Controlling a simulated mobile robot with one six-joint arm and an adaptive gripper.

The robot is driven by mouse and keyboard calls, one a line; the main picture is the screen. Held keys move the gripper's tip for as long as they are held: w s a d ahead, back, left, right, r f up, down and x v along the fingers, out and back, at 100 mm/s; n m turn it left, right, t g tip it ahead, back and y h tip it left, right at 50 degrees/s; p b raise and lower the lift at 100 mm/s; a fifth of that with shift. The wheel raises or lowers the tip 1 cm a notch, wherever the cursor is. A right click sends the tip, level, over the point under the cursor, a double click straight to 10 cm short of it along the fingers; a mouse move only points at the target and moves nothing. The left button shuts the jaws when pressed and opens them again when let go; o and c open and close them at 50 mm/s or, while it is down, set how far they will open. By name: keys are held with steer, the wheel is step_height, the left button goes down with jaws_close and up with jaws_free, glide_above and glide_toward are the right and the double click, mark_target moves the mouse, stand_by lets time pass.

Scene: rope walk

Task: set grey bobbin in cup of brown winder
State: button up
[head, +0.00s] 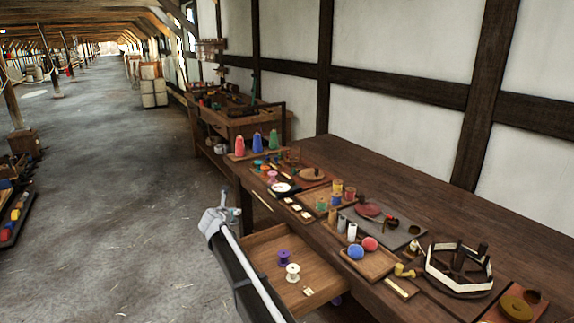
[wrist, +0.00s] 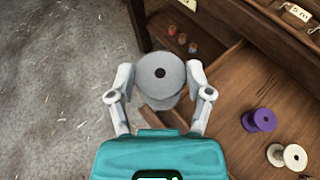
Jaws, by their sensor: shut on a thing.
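The grey bobbin (wrist: 160,75) is held upright between the two fingers of my gripper (wrist: 160,92) in the wrist view, its round top with a dark centre hole facing the camera. In the head view my gripper (head: 226,214) is left of the open drawer, over the floor side of the bench; the bobbin is small and partly hidden there. Several winder-like boards lie on the bench: one with a tan disc (head: 312,174), one with a dark red disc (head: 367,209), one at the front right with an orange-brown disc (head: 517,307). I cannot tell surely which is the brown winder.
The open drawer (head: 262,247) holds a purple bobbin (head: 284,257) and a white bobbin (head: 292,272). Cones (head: 256,141) stand at the bench's far end.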

step_height(320, 180, up, 15)
steer(key=p, duration=1.4)
steer(key=shift+r, duration=0.2)
